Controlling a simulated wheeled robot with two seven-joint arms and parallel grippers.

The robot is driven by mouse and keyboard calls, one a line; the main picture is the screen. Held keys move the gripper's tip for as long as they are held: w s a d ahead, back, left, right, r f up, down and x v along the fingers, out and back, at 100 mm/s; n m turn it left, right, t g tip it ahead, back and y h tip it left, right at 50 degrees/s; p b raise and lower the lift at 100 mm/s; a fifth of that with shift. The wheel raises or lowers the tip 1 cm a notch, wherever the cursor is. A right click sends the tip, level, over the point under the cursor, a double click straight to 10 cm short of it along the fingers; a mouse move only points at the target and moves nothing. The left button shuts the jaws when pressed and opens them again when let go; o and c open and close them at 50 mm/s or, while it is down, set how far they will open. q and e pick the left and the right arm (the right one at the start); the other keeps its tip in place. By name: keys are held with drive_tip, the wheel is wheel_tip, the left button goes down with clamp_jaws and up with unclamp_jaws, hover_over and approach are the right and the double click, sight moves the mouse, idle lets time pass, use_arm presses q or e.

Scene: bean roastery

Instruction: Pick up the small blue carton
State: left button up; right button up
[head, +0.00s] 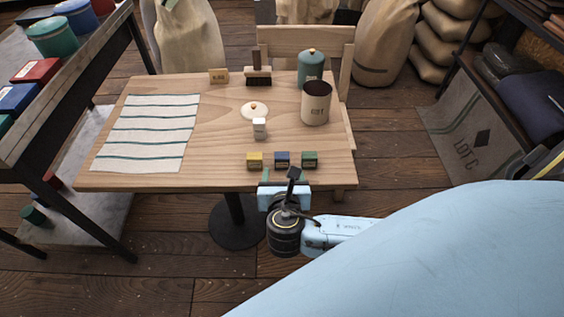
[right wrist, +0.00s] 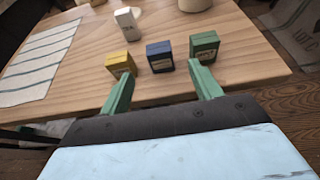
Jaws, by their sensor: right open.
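The small blue carton (head: 282,159) stands upright near the front edge of the wooden table, between a yellow carton (head: 255,160) and a green carton (head: 309,160). In the right wrist view the blue carton (right wrist: 159,57) is ahead of the gap between my fingers, with the yellow carton (right wrist: 120,63) to its left and the green carton (right wrist: 204,46) to its right. My right gripper (head: 287,176) is open and empty at the table's front edge, short of the cartons. The green fingertips also show in the right wrist view (right wrist: 160,83). My left gripper is not in view.
On the table (head: 215,165) are a small white carton (head: 260,128), a round lid (head: 254,110), a cream canister (head: 316,103), a teal canister (head: 311,68), a brush (head: 258,76) and a striped cloth (head: 147,132).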

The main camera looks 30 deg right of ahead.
sight(282, 161)
drive_tip(key=x, duration=0.3)
drive_tip(key=shift+w+f+b, duration=0.1)
drive_tip(key=shift+f+b, duration=0.05)
drive_tip(key=shift+b, duration=0.15)
drive_tip(key=shift+x, duration=0.9)
drive_tip(key=b+x, duration=0.1)
drive_tip(key=x, duration=0.2)
drive_tip(key=shift+w+d+f+b, duration=0.15)
drive_tip(key=shift+w+f+b, duration=0.1)
drive_tip(key=shift+b, duration=0.15)
drive_tip(key=shift+w+d, duration=0.2)
drive_tip(key=shift+w, duration=0.1)
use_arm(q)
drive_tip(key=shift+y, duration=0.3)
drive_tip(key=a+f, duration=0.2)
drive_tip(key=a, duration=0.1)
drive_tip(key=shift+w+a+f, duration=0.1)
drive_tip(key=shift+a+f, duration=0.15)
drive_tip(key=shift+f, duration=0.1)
use_arm(e)
drive_tip(key=shift+c, duration=0.2)
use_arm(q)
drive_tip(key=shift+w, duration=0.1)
use_arm(e)
drive_tip(key=c, duration=1)
